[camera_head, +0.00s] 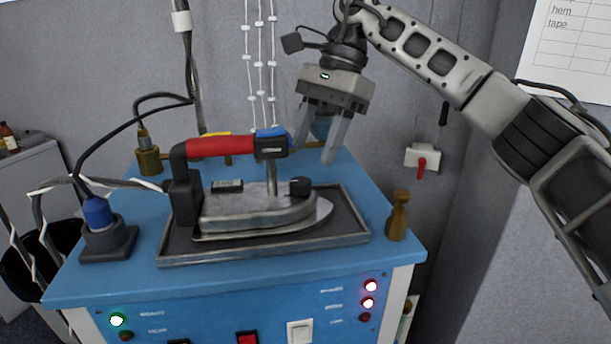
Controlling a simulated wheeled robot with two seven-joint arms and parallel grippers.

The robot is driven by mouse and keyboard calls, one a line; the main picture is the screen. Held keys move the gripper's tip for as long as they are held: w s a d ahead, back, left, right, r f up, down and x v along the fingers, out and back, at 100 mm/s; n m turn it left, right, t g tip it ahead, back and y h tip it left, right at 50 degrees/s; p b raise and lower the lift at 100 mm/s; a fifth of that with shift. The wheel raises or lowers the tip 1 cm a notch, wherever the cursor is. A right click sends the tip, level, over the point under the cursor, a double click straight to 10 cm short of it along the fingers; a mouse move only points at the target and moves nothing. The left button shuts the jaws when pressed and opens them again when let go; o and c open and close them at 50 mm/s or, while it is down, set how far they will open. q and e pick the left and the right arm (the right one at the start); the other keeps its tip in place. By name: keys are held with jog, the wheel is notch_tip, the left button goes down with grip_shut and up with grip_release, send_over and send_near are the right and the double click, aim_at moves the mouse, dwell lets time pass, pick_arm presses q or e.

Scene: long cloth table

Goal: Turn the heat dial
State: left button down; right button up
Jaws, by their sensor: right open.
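A steam iron (250,212) with a red handle (220,146) rests on a dark, metal-rimmed tray (350,240) on the blue table. A small black knob (300,186), which looks like the heat dial, sits on top of the iron toward its right end. A blue part (270,132) tops the handle's right end. My right gripper (317,150) is open and empty, pointing down behind and above the knob, apart from it. Its left finger is partly overlapped by the handle's end. My left gripper is not in view.
A brass-coloured fitting (397,216) stands right of the tray, and another (147,152) at the back left. A blue-topped black unit (98,226) with cables stands at left. The front panel carries lit lamps (370,286) and switches (300,332). A red-handled wall switch (422,158) is behind.

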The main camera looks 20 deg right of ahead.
aim_at(302, 180)
jog(key=shift+x, duration=2.65)
jog(key=c, duration=1)
